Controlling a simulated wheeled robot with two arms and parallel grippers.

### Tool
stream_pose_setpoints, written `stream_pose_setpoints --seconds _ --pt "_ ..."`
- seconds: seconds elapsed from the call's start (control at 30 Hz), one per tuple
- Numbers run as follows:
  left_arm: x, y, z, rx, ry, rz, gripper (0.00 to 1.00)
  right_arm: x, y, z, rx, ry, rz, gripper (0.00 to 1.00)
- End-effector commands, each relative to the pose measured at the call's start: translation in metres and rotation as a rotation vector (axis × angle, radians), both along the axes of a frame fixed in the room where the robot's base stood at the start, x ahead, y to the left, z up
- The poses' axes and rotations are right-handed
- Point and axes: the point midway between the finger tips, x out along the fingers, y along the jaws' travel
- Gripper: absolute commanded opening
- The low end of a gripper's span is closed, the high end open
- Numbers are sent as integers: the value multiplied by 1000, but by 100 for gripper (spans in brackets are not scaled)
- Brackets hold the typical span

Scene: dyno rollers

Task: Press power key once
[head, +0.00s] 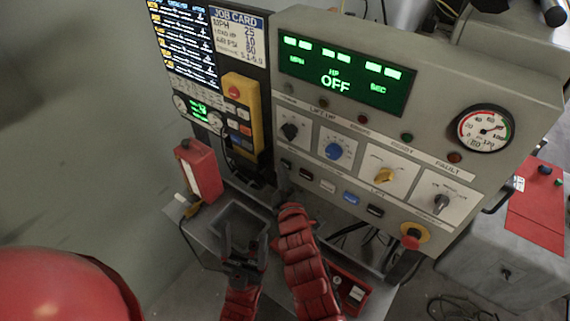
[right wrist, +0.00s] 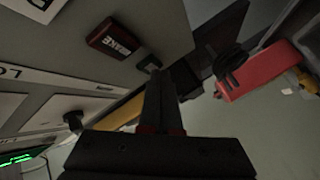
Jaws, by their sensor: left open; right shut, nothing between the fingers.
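The grey console panel (head: 420,150) carries a row of small keys under its knobs. The leftmost dark key (head: 287,163) is just above my right gripper (head: 282,184), which is shut and empty. In the right wrist view, the shut fingers (right wrist: 158,78) point up at a small dark key (right wrist: 149,63); its label is not readable and I cannot tell whether they touch. A dark red key (right wrist: 115,39) with white lettering sits beside it. The display (head: 345,75) reads OFF. My left gripper (head: 243,255) is open and empty over the grey tray (head: 212,236).
A red handheld box (head: 200,170) stands left of the tray and also shows in the right wrist view (right wrist: 262,72). A yellow pendant (head: 243,110) hangs beside the panel. A red mushroom button (head: 410,238) is at lower right. Cables hang under the console.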

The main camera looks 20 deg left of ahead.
Motion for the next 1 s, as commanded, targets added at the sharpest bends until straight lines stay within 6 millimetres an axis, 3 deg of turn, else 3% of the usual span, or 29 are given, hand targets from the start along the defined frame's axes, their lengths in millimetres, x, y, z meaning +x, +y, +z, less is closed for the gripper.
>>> stream_pose_setpoints --seconds 0.57,1.0 --pt "0 0 0 0 0 0 76 3 -1 0 0 0 0 0" --pt "0 0 -12 0 0 0 76 -12 4 -1 1 1 1 0"
